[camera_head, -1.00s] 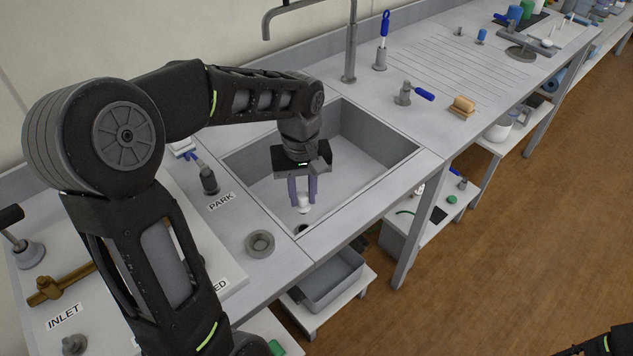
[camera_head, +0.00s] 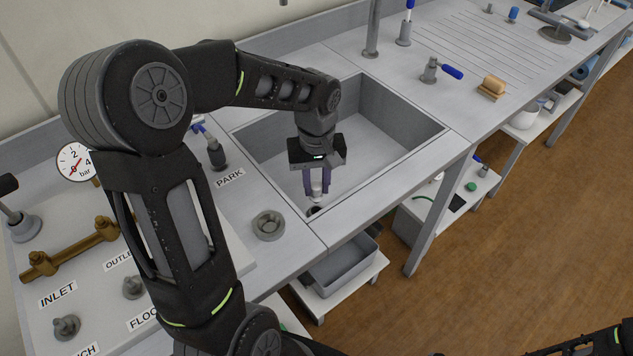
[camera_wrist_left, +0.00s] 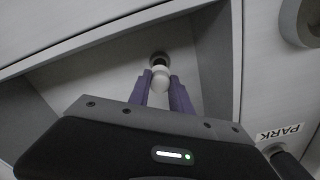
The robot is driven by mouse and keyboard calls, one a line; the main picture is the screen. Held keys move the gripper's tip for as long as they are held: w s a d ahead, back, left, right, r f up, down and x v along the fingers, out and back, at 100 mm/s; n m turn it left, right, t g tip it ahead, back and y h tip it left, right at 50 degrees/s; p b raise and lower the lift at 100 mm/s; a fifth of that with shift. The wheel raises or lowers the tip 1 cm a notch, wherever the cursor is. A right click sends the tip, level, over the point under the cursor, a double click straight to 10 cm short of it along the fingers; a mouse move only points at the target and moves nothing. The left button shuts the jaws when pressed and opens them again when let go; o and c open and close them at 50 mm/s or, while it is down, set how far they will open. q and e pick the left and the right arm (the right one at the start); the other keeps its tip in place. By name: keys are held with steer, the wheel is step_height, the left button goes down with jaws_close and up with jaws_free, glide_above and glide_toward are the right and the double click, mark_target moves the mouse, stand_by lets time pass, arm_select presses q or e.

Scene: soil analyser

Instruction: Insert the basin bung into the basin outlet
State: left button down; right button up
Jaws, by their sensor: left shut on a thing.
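My left gripper (camera_head: 317,188) is shut on the white basin bung (camera_head: 316,197) inside the sink basin (camera_head: 372,135). The bung also shows between the purple fingertips in the left wrist view (camera_wrist_left: 160,79). The basin outlet (camera_head: 312,211) is a dark round hole near the basin's front wall. In the left wrist view the outlet (camera_wrist_left: 159,59) shows just beyond the bung, partly covered by it. The bung is close to the outlet; I cannot tell whether they touch. Only part of my right arm shows at the lower right; its gripper is out of view.
A grey ring-shaped holder (camera_head: 268,225) stands on the counter left of the basin. The tap (camera_head: 372,30) rises behind the basin. The basin's walls surround the gripper; its right part is empty.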

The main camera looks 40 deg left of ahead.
mark_target(317, 197)
arm_select(q)
steer(key=shift+f+b, duration=1.15)
steer(key=shift+f, duration=0.55)
steer(key=shift+f+b, duration=0.9)
steer(key=shift+f, duration=0.25)
steer(key=c, duration=1.1)
jaws_free()
steer(key=shift+r, duration=0.15)
steer(key=shift+r, duration=3.8)
